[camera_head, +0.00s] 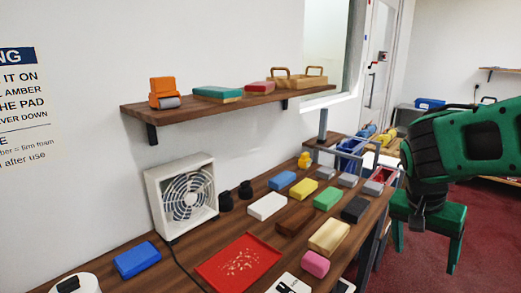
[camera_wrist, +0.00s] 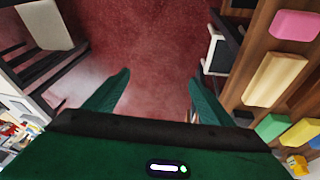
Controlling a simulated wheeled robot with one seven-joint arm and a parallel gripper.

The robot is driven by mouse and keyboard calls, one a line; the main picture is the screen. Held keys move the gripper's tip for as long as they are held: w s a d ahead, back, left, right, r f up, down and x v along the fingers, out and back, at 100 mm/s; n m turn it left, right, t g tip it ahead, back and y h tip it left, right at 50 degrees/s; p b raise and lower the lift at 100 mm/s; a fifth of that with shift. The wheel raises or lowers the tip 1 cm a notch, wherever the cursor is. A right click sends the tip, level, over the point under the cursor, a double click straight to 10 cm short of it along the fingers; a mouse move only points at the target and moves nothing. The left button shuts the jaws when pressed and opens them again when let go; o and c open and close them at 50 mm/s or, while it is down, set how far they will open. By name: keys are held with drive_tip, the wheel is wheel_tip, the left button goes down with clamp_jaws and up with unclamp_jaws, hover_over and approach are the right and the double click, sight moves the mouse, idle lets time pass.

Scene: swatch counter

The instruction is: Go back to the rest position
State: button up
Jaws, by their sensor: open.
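My gripper (camera_head: 426,256) is at the right of the head view, on the end of my green arm. It hangs out beyond the right edge of the wooden counter (camera_head: 205,259), over the red floor. In the wrist view, the two green fingers of my gripper (camera_wrist: 158,88) stand wide apart. Only red floor shows between them, so it is open and empty. It touches nothing that I can see.
Colored blocks, among them a pink one (camera_head: 315,263) and a tan one (camera_head: 329,236), lie on the counter with a red tray (camera_head: 239,265) and a white fan (camera_head: 181,196). A wall shelf (camera_head: 229,108) hangs above. Open floor (camera_wrist: 150,40) lies under my gripper.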

drive_tip(key=s+d+f+n+y, duration=0.1)
drive_tip(key=s+d+y, duration=0.1)
drive_tip(key=s, duration=0.6)
drive_tip(key=s+d+f+n+g+y, duration=0.1)
drive_tip(key=s+d+n, duration=0.1)
drive_tip(key=s, duration=0.6)
drive_tip(key=shift+d+f+n+y, duration=0.25)
drive_tip(key=shift+d+n+y, duration=0.05)
drive_tip(key=shift+d+y, duration=0.1)
